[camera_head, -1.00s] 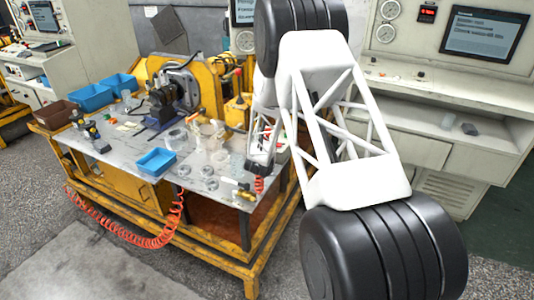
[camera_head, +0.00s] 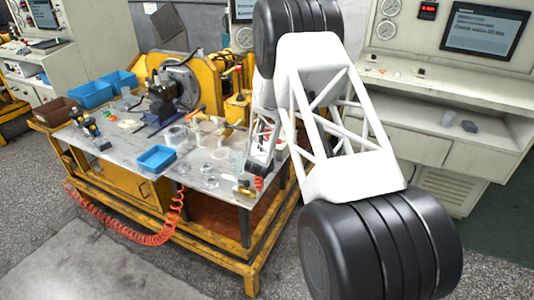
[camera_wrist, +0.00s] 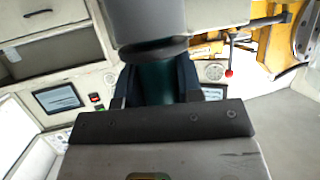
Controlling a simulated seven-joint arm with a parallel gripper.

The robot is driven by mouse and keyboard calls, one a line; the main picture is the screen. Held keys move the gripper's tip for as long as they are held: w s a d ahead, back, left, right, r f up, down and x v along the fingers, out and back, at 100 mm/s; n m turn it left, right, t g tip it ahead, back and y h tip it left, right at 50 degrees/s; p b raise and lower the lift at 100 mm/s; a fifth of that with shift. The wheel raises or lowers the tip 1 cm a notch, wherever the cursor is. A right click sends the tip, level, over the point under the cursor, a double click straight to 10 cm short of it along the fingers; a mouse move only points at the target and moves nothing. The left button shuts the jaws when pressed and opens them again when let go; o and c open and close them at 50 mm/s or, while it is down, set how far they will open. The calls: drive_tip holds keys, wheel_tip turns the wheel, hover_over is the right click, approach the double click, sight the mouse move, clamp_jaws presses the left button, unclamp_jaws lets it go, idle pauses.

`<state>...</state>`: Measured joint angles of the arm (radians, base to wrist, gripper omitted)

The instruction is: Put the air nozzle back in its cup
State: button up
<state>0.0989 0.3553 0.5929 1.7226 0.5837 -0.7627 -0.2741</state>
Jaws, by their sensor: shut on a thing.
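My gripper (camera_head: 258,169) is at the right end of the workbench, low over its top, and mostly hidden by my white arm. It is shut on what appears to be the air nozzle. In the wrist view, my dark fingers (camera_wrist: 157,88) stand on both sides of a dark green round part, the held thing. Its tip is hidden. A clear cup (camera_head: 237,162) stands left of the gripper; I cannot tell whether it is the nozzle's cup.
A small brass fitting (camera_head: 244,187) lies beside the gripper near the bench edge. A blue tray (camera_head: 156,159) and several clear parts are on the metal bench top (camera_head: 130,160). A red coiled hose (camera_head: 130,235) hangs in front. A yellow machine (camera_head: 203,85) stands behind.

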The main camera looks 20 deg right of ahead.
drive_tip(key=o, duration=1)
drive_tip(key=shift+o, duration=0.2)
drive_tip(key=shift+s+a+r, duration=0.1)
drive_tip(key=shift+s, duration=0.05)
drive_tip(key=v, duration=0.7)
drive_tip(key=shift+s+a, duration=0.15)
